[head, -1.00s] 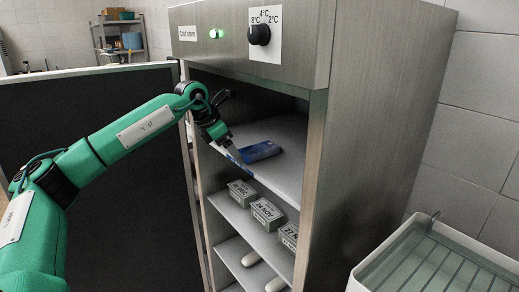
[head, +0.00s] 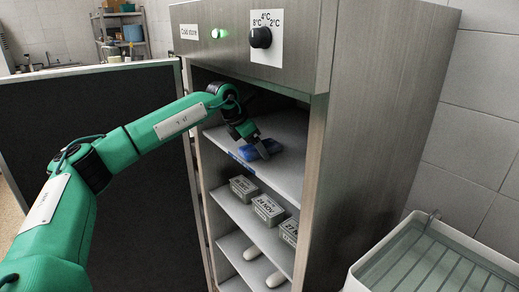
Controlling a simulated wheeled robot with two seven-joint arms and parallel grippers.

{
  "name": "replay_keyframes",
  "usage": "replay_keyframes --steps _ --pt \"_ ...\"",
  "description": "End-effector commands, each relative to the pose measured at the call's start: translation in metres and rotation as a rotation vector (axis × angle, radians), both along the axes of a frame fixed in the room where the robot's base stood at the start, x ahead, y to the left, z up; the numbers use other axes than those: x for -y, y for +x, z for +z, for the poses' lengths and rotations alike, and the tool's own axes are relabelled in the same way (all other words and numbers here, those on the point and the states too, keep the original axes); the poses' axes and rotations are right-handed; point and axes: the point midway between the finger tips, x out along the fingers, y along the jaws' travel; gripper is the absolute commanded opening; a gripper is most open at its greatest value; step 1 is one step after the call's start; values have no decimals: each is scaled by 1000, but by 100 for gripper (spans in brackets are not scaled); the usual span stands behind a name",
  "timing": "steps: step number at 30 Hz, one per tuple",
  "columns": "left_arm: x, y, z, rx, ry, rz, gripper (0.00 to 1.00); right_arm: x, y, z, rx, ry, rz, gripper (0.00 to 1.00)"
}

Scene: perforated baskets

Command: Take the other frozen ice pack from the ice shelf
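One blue ice pack (head: 272,147) lies on the top shelf (head: 288,165) of the cold store, the shelf with a blue label on its front edge. My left arm reaches in from the left through the open front. My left gripper (head: 261,149) points down at the pack, and its finger covers the middle of it. I cannot tell whether the fingers are open or closed on the pack. The pack appears to rest on the shelf. My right gripper is not in view.
Several grey labelled boxes (head: 268,210) stand on the middle shelf, with pale rounded items (head: 285,279) below. The cabinet's right wall (head: 385,150) bounds the opening. The dark open door (head: 95,165) is behind my arm. A water basin (head: 430,262) stands at the lower right.

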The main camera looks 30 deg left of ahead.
Motion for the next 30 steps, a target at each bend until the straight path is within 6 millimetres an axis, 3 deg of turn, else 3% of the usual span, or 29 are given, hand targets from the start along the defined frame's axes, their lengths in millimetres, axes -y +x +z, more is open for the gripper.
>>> replay_keyframes --steps 1,8,23,30 --pt "0 0 0 0 0 0 71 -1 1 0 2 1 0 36" --pt "0 0 0 0 0 0 27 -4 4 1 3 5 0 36" --pt "0 0 5 2 -1 -1 27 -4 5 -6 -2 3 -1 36" --pt "-19 -27 4 1 1 2 27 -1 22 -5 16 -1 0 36"
